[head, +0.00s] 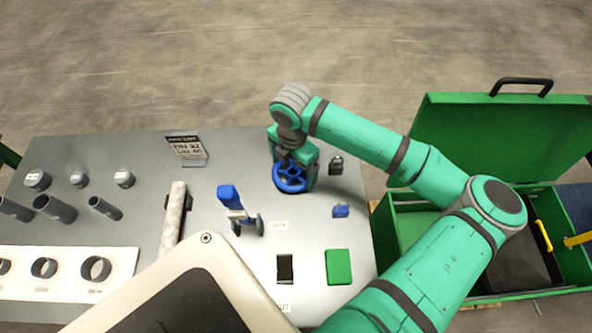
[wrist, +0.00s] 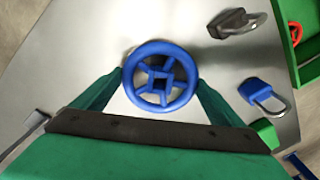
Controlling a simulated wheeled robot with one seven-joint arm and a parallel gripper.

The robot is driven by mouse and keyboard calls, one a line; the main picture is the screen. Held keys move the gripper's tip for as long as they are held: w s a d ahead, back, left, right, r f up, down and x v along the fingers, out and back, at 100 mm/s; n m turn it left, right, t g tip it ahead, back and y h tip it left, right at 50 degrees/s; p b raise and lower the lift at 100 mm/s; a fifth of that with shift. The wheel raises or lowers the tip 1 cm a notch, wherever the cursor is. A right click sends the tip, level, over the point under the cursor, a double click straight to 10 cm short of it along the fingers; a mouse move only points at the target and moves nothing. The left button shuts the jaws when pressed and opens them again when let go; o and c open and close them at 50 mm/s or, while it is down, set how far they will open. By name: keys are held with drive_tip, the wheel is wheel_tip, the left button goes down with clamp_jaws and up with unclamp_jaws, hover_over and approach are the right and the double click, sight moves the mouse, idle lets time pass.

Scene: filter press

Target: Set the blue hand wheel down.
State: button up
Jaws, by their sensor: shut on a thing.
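The blue hand wheel (head: 290,179) is over the back part of the grey table (head: 146,150), right of its middle. In the wrist view the wheel (wrist: 160,97) shows as a round rim with spokes around a square opening. My gripper (head: 294,167) points down and is shut on the wheel, with one green finger on each side of the rim in the wrist view. The wheel is low, close to the table top; I cannot tell whether it touches.
A dark padlock (head: 336,166) and a blue padlock (head: 341,211) lie right of the wheel. A blue-handled tool (head: 230,200) stands left. A green block (head: 339,267) lies nearer. A green open toolbox (head: 400,240) stands right of the table. Grey pipe pieces (head: 55,208) are at left.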

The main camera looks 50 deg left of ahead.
drive_tip(key=shift+f, duration=0.1)
drive_tip(key=o, duration=1)
wheel_tip(320, 180, up, 12)
drive_tip(key=shift+s+a, duration=0.1)
